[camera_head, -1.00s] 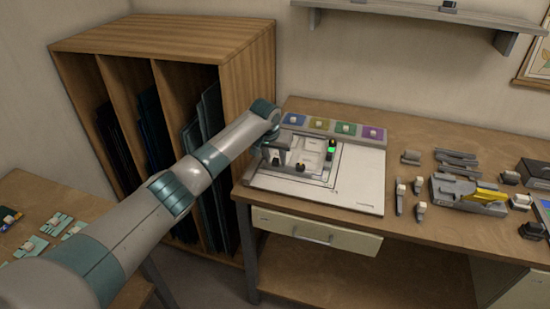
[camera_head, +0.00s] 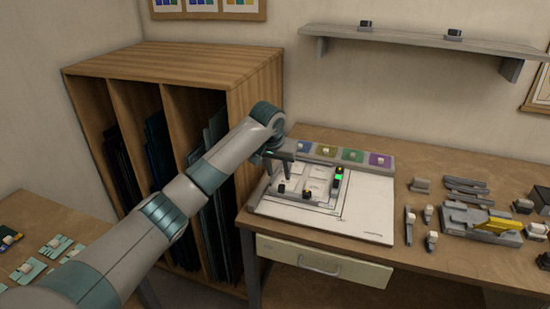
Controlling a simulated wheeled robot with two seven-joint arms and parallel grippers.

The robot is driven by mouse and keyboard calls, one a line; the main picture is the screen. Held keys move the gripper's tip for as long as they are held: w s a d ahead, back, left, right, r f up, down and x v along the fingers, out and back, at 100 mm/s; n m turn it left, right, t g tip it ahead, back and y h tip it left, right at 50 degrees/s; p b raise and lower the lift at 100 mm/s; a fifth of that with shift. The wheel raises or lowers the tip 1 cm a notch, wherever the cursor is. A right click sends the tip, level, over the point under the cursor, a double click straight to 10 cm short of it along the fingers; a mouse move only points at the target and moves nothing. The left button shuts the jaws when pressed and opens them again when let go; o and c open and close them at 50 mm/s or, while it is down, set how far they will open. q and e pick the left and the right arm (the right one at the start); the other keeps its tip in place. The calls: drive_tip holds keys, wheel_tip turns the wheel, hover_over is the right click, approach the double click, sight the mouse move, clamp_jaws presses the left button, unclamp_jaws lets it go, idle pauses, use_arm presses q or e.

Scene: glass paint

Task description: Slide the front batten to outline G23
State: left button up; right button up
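A white board (camera_head: 365,215) lies on the bench with a pale frame of grey bars on it. The bar along the frame's front (camera_head: 293,195), apparently the front batten, carries two dark knobs, one near its left end (camera_head: 281,188) and one further right (camera_head: 307,194). A small device with a green light (camera_head: 338,177) sits at the frame's right side. My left gripper (camera_head: 280,170) hangs above the frame's left part, just over the left knob; its opening is too small to read. Outline G23 cannot be made out. My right gripper is out of view.
A strip of coloured tiles (camera_head: 340,156) lies behind the board. Several small grey tools and a yellow-topped tool (camera_head: 490,225) stand to the right. A wooden rack (camera_head: 180,65) stands at left, and a wall shelf (camera_head: 420,38) hangs above. The board's right part is clear.

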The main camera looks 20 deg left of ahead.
use_arm(q)
drive_tip(key=b+v, duration=0.2)
drive_tip(key=v, duration=0.7)
